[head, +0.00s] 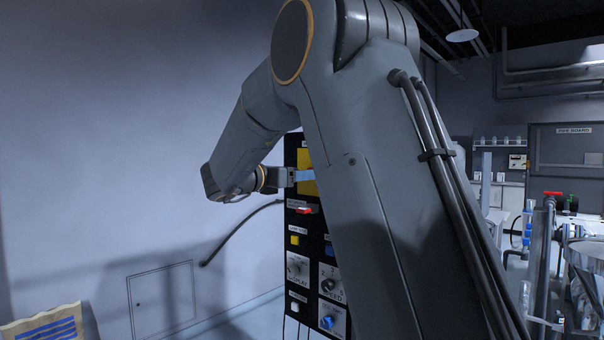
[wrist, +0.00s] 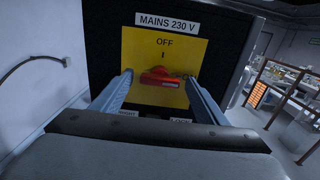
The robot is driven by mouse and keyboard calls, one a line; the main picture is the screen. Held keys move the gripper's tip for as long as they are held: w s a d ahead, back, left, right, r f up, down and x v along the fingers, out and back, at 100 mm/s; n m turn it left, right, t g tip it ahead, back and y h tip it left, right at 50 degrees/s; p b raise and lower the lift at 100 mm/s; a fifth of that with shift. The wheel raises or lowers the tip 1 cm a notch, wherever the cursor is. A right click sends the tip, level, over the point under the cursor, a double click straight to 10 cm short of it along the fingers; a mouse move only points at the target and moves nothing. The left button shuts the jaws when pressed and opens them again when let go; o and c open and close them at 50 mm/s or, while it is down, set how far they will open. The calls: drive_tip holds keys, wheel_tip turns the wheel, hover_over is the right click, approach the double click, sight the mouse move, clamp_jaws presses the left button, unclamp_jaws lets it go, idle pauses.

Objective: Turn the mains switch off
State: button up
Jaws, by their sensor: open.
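The mains switch is a red rotary handle (wrist: 160,77) on a yellow plate (wrist: 165,50) under a "MAINS 230 V" label. The handle lies about level, towards the partly hidden ON mark at the right; OFF stands at the top. My gripper (wrist: 158,75) is open, with one finger on each side of the handle. I cannot tell whether either finger touches it. In the head view my gripper (head: 303,175) is at the yellow plate (head: 304,157), and my arm hides part of the panel.
The black panel (head: 291,220) also carries a red switch (head: 305,210), a yellow button (head: 295,240) and several knobs below. A cable (head: 240,228) runs along the wall at left. Shelves and glassware stand at right.

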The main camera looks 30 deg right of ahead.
drive_tip(key=shift+c, duration=0.4)
drive_tip(key=c, duration=1)
drive_tip(key=shift+n+b, duration=0.3)
drive_tip(key=n+b, duration=0.2)
drive_tip(key=n, duration=0.1)
drive_tip(key=shift+f+n, duration=0.1)
drive_tip(key=shift+n, duration=0.2)
drive_tip(key=n+b, duration=0.1)
drive_tip(key=n, duration=0.3)
drive_tip(key=shift+n, duration=0.3)
drive_tip(key=n+p, duration=0.1)
drive_tip(key=n, duration=0.3)
drive_tip(key=shift+n+p, duration=1.1)
drive_tip(key=shift+n, duration=1.4)
